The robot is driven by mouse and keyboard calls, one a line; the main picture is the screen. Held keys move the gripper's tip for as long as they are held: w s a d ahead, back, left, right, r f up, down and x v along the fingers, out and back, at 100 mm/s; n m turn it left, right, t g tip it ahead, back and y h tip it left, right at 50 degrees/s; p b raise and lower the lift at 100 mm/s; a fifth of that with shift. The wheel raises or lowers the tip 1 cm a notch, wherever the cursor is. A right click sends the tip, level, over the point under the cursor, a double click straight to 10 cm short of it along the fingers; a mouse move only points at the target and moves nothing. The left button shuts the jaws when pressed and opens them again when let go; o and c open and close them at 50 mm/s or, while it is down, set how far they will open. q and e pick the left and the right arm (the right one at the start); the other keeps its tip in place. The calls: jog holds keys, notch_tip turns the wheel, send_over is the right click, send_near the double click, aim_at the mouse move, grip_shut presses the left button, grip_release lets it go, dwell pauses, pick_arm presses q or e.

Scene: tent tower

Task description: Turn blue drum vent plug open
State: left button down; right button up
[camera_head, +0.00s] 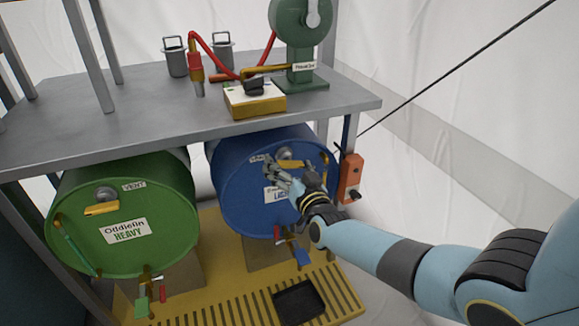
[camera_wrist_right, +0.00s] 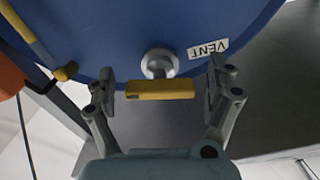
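The blue drum (camera_head: 243,205) lies on its side under the grey shelf, with its round face toward me. Its vent plug has a silver hub (camera_wrist_right: 158,64) and a yellow handle (camera_wrist_right: 160,89), next to a VENT label (camera_wrist_right: 208,49). In the head view the yellow handle (camera_head: 290,164) is partly visible just above my right gripper. My right gripper (camera_head: 270,170) is in front of the drum face. In the right wrist view the gripper (camera_wrist_right: 160,88) is open, its fingers on either side of the yellow handle with gaps to both. My left gripper is out of view.
A green drum (camera_head: 155,205) with its own yellow vent handle (camera_head: 101,208) lies to the left. The grey shelf (camera_head: 150,115) overhangs both drums. An orange box (camera_head: 350,178) hangs at the right post. Taps and a black tray (camera_head: 299,300) are below.

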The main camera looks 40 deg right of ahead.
jog(key=v, duration=1.2)
jog(key=shift+d, duration=0.1)
